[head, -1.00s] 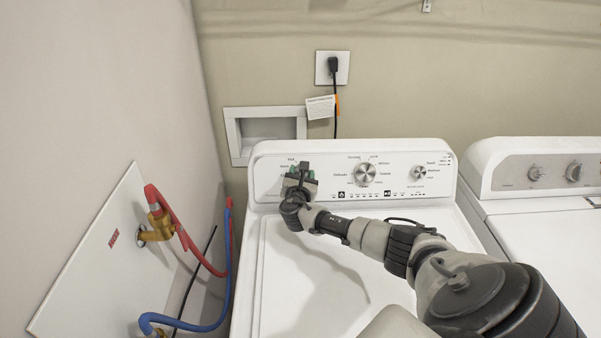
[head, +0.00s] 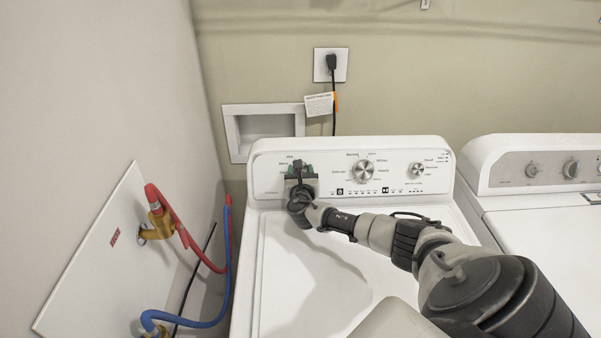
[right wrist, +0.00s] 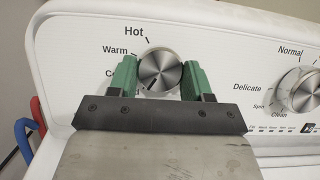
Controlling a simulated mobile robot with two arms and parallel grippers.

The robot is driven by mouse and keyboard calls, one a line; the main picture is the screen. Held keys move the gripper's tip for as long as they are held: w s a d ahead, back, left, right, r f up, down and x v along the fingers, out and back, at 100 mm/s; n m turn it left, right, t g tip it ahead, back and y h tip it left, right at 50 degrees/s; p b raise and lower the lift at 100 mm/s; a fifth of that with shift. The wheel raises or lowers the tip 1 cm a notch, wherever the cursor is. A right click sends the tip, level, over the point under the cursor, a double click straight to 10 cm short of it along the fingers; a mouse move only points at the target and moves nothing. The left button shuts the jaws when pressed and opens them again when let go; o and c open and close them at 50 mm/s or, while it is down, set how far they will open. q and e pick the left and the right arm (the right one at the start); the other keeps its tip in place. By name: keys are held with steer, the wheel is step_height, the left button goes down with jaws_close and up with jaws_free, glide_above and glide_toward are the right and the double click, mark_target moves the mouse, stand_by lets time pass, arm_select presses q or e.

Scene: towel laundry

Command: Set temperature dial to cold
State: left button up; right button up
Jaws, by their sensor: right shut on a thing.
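The temperature dial (right wrist: 160,68) is a round silver knob on the left of the white washer's control panel. Labels Hot and Warm show to its left, with a third label starting with C partly hidden behind a finger. A dark mark on the dial's face points to the lower left. My right gripper (right wrist: 160,82) is shut on the dial, with one green finger on each side. In the head view my right gripper (head: 301,176) covers the dial. My left gripper is not in view.
The larger cycle dial (head: 363,170) and a small knob (head: 416,169) are on the same panel to the right. A second white machine (head: 540,166) stands at right. Red (head: 187,240) and blue (head: 226,270) hoses hang at left. The washer lid (head: 290,255) is clear.

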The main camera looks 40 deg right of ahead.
steer(key=o, duration=0.9)
steer(key=shift+s, duration=0.1)
steer(key=b+v, duration=0.1)
steer(key=v, duration=0.9)
steer(key=shift+s+a, duration=0.25)
steer(key=shift+f, duration=0.1)
